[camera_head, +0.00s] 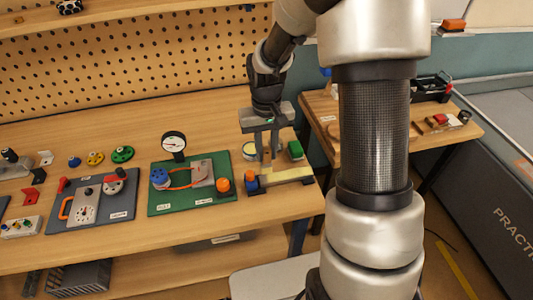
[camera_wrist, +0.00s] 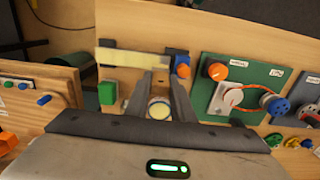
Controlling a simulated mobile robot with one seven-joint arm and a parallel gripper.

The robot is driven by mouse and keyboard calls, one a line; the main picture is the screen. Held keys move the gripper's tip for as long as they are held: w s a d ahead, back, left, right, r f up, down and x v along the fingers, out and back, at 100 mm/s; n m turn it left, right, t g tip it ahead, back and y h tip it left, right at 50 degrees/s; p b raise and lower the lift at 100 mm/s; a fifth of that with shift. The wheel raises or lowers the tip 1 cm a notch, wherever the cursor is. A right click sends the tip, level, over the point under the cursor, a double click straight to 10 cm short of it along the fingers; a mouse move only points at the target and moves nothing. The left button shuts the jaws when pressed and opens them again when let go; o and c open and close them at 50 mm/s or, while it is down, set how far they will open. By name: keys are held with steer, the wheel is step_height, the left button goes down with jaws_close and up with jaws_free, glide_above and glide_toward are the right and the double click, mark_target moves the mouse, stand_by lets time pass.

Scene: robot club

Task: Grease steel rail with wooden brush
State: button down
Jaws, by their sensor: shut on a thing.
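A round tin with pale yellow content (camera_head: 249,150) stands behind the rail, also in the wrist view (camera_wrist: 158,108).
A green block (camera_head: 296,150) stands right of the gripper. A blue block with an orange top (camera_head: 252,184) is at the rail's left end. A green board with a gauge (camera_head: 215,200) and a dark board (camera_head: 93,210) lie to the left. The bench's front edge is close to the rail.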

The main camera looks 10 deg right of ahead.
steer(key=shift+r+p, duration=1.4)
steer(key=shift+r, duration=0.9)
